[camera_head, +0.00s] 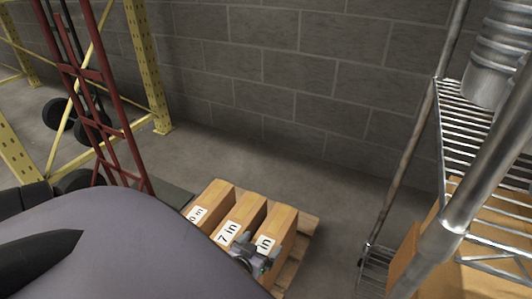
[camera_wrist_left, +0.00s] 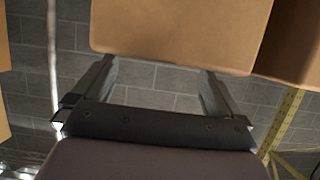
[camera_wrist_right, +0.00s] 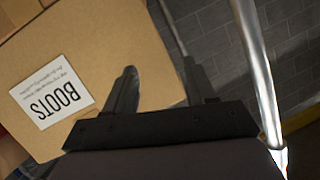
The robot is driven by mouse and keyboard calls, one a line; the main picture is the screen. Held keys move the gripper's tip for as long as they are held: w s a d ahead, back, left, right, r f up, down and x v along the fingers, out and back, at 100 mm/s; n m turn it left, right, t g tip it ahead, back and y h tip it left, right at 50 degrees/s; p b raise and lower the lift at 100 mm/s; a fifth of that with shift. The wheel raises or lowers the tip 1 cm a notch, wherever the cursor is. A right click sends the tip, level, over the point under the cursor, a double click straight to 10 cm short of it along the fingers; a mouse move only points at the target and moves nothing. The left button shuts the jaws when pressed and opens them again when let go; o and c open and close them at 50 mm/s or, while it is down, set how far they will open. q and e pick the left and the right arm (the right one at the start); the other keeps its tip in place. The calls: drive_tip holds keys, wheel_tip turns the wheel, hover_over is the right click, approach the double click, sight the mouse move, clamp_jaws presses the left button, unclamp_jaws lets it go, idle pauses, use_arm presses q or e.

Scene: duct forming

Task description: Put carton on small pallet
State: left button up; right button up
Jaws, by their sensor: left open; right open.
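Three brown cartons with white size labels stand side by side on a small wooden pallet (camera_head: 295,270) on the floor; the middle carton (camera_head: 238,218) reads "7 in". My left gripper (camera_head: 256,257) is over the near end of the cartons, in front of the right one (camera_head: 279,228). In the left wrist view its fingers (camera_wrist_left: 157,66) are apart, with a carton (camera_wrist_left: 180,35) just beyond the tips; I cannot tell whether they touch. My right gripper (camera_wrist_right: 160,68) is open beside a carton labelled "BOOTS" (camera_wrist_right: 110,60), with one finger in front of its face and nothing visibly gripped.
A wire shelf rack (camera_head: 475,130) with metal posts stands at the right and holds ducting (camera_head: 495,70) and cartons. A metal post (camera_wrist_right: 257,70) is close to my right gripper. A red hand truck (camera_head: 95,95) and yellow rack (camera_head: 148,70) stand left. Floor between pallet and wall is clear.

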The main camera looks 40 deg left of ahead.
use_arm(q)
drive_tip(key=p+v, duration=0.2)
drive_tip(key=v, duration=0.4)
drive_tip(key=shift+r, duration=0.1)
drive_tip(key=shift+s+d+r, duration=0.1)
drive_tip(key=shift+s+d, duration=0.05)
drive_tip(key=shift+s, duration=0.3)
use_arm(e)
drive_tip(key=shift+s+d+r+h, duration=0.1)
drive_tip(key=shift+d+r+h, duration=0.15)
drive_tip(key=shift+d+h, duration=0.15)
drive_tip(key=shift+s, duration=0.1)
